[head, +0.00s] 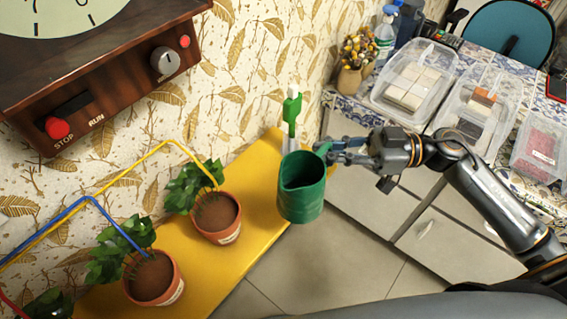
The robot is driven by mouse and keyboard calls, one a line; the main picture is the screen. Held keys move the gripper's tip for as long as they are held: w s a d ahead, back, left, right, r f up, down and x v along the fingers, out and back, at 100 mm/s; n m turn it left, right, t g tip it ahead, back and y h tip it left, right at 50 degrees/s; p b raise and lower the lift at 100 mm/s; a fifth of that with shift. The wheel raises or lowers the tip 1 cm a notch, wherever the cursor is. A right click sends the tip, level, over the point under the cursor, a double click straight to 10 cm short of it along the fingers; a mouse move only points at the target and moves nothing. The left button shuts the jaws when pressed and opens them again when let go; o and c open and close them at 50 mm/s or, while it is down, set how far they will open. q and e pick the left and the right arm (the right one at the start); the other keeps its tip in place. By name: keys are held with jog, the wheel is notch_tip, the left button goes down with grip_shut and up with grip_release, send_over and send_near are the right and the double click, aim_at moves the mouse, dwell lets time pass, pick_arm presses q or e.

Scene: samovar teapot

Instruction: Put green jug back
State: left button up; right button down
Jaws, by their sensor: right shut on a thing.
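The green jug (302,187) is in the middle of the head view, above the right end of the yellow bench (262,208). It is upright with its open top towards me. My right gripper (330,152) comes in from the right and is shut on the jug's right side, near its rim. The fingers partly hide the handle area. I cannot tell whether the jug's base touches the bench or is held above it. My left gripper is not in view.
Two potted plants (215,218) (153,278) stand on the bench, with yellow and blue tubes reaching into them. A green-topped bottle (291,118) stands behind the jug. A counter with clear bins (412,85) is at right. A timer box (95,75) hangs at upper left.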

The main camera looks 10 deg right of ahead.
jog(key=w+a+f, duration=0.1)
jog(key=w+f, duration=0.2)
jog(key=w+a+f, duration=0.1)
jog(key=w+f, duration=0.1)
jog(key=w, duration=0.2)
jog(key=w+a+f, duration=0.1)
jog(key=w+f, duration=0.2)
jog(key=w, duration=0.1)
jog(key=shift+w+f, duration=0.15)
jog(key=shift+f, duration=0.15)
jog(key=shift+w+a+f, duration=0.1)
jog(key=shift+w+f, duration=0.05)
jog(key=shift+f, duration=1.55)
jog(key=shift+f, duration=0.15)
jog(key=c, duration=1.7)
grip_release()
